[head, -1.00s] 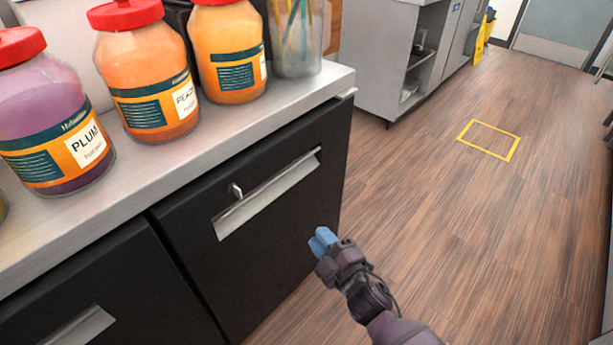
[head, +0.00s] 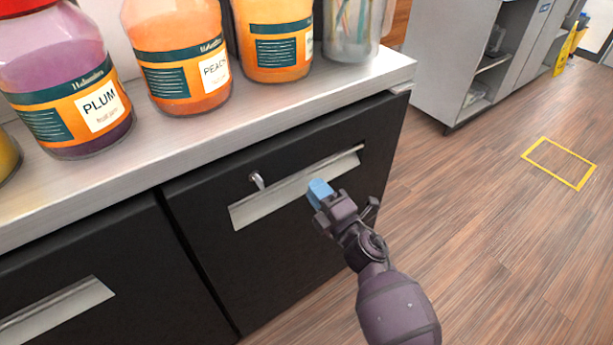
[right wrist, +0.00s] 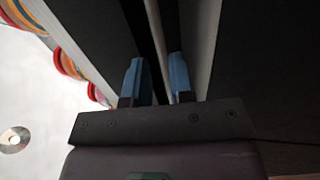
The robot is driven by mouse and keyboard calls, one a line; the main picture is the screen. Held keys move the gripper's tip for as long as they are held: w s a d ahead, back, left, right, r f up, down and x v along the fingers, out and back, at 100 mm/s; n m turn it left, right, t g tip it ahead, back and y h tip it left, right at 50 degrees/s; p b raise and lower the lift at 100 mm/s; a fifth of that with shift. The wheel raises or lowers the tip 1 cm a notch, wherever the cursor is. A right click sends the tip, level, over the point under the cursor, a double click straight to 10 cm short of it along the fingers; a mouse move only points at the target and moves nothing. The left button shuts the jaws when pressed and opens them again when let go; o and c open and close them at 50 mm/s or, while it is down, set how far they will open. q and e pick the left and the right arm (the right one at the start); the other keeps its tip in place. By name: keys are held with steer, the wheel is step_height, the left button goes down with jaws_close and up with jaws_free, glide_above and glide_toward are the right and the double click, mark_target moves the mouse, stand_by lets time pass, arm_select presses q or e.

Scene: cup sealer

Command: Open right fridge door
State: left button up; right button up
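The right fridge door (head: 225,265) is black and shut, under the steel counter. Its long silver handle (head: 265,203) slopes across its upper part, with a small metal latch or lock (head: 257,180) above it. My right gripper (head: 319,191) has its blue fingertips at the handle's lower edge, right of its middle. In the right wrist view, the two blue fingers (right wrist: 158,80) are apart, and a thin light strip of the handle runs between them. I cannot tell whether they touch it. My left gripper is not in view.
The left fridge door (head: 100,245) with its own handle is shut. Jars of plum (head: 65,85) and peach (head: 180,60) stand on the counter (head: 200,135), with a clear container (head: 352,35) at its right end. Wooden floor to the right is clear, with a yellow marked rectangle (head: 560,163).

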steer(key=shift+b+x, duration=0.3)
steer(key=shift+x, duration=2)
jaws_close()
